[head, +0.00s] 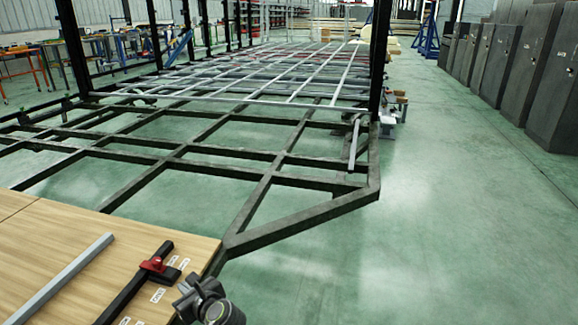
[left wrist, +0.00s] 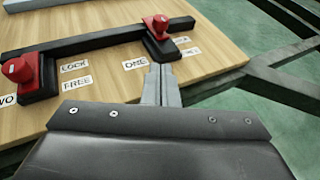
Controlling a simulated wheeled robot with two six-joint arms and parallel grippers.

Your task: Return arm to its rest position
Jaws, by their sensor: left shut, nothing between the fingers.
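My left gripper (left wrist: 160,68) is shut and empty in the left wrist view, its fingertips together over the wooden table top (left wrist: 225,60) near the ONE label (left wrist: 136,63). A dark round joint of my arm (head: 208,302) shows at the bottom of the head view, at the table's right edge. Just beyond the fingertips lies a black bar (left wrist: 100,41) with a red knob (left wrist: 156,24) at one end and another red knob (left wrist: 18,68) at the other. In the head view the black bar (head: 130,295) has one red knob (head: 157,266) showing. My right gripper is not in view.
A grey metal bar (head: 62,280) lies left of the black bar. Paper labels such as LOCK (left wrist: 74,66) and FREE (left wrist: 77,82) lie on the wood. The dark steel chassis frame (head: 310,218) starts beyond the table. Green floor (head: 440,230) is clear to the right.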

